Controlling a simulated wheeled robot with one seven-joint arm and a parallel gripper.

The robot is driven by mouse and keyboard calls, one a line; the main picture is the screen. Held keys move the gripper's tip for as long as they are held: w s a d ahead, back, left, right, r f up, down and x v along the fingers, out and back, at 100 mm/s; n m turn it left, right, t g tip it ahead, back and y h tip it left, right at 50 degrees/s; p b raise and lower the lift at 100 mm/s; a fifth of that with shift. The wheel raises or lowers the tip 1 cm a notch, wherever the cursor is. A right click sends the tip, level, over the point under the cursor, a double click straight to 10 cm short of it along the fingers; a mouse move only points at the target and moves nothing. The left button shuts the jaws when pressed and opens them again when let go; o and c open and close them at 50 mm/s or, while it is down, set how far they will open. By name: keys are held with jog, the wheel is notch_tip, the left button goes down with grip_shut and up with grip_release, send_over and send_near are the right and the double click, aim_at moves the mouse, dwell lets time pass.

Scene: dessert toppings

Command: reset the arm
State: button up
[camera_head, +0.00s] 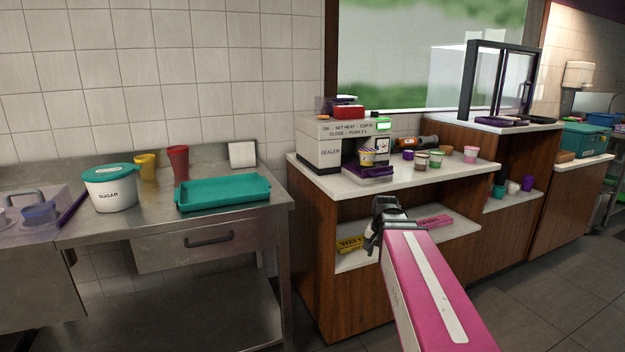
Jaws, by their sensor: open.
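My gripper (376,236), black, is at the end of my pink and white arm, which reaches in from the lower right. The gripper is in front of the wooden counter's open shelf, below the counter top edge. It is open, and I see nothing held in it. Its fingers are small and dark in the picture.
A white-topped counter (428,178) holds a sealer machine (322,150) and several small cups. At left, a steel table (130,228) bears a teal tray (222,192), a sugar tub (110,190), a yellow cup (146,168) and a red cup (178,162). Floor at right is clear.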

jog(key=s+a+f+n, duration=0.1)
jog(key=s+f+n, duration=0.1)
jog(key=s+f, duration=0.2)
jog(key=s+a+f+n, duration=0.2)
jog(key=s+f, duration=0.3)
jog(key=f, duration=0.6)
jog(key=shift+f+n+g, duration=0.25)
jog(key=shift+n+g, duration=0.15)
jog(key=shift+n, duration=0.2)
